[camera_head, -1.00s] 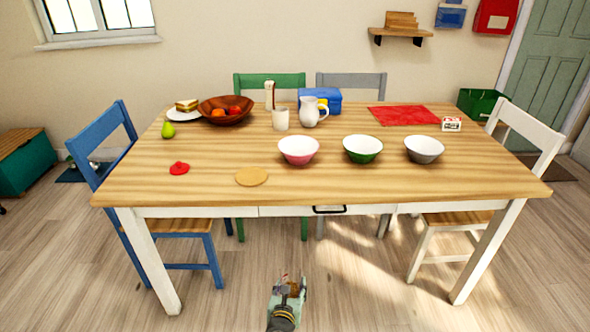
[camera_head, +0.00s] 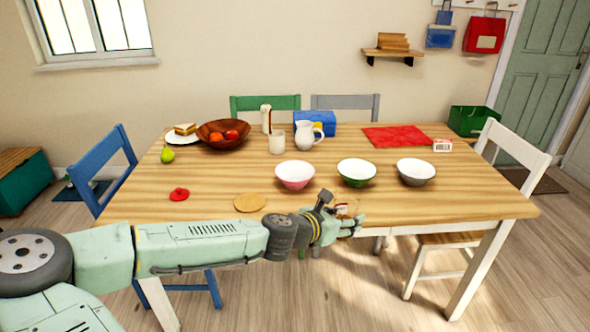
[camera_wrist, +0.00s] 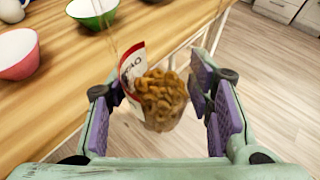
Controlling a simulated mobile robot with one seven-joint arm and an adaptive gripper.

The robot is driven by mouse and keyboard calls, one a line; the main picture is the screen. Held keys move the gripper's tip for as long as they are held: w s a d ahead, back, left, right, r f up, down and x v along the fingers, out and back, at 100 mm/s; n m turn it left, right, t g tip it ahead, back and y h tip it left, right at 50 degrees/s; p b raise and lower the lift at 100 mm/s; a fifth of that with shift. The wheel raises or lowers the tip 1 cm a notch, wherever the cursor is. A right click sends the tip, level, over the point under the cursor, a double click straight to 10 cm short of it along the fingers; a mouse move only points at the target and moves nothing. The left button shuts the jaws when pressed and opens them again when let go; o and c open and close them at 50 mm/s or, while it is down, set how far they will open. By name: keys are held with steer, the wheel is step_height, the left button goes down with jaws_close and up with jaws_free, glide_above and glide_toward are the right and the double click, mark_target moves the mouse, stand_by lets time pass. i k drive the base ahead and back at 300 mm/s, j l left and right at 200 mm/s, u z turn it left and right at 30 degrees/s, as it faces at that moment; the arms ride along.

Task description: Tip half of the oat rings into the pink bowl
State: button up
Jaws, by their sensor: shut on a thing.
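My gripper (camera_head: 345,218) is at the table's front edge in the head view, in front of the bowls. It is shut on a clear container of oat rings (camera_wrist: 160,100), which shows between the purple finger pads in the wrist view. The container has a red and white label, and brown rings are heaped inside it. The pink bowl (camera_head: 295,177) stands upright on the table, left of and behind my gripper, and looks empty. It also shows at the left of the wrist view (camera_wrist: 18,65), apart from the container.
A green bowl (camera_head: 357,174) and a grey bowl (camera_head: 416,173) stand right of the pink one. A tan round mat (camera_head: 250,203) and a red lid-like item (camera_head: 179,194) lie at the front left. A white jug (camera_head: 308,136) and a cup (camera_head: 277,144) stand behind.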

mark_target(294, 175)
steer(key=i+j, duration=0.3)
steer(key=i, duration=0.15)
steer(key=i+j, duration=0.65)
steer(key=i, duration=0.25)
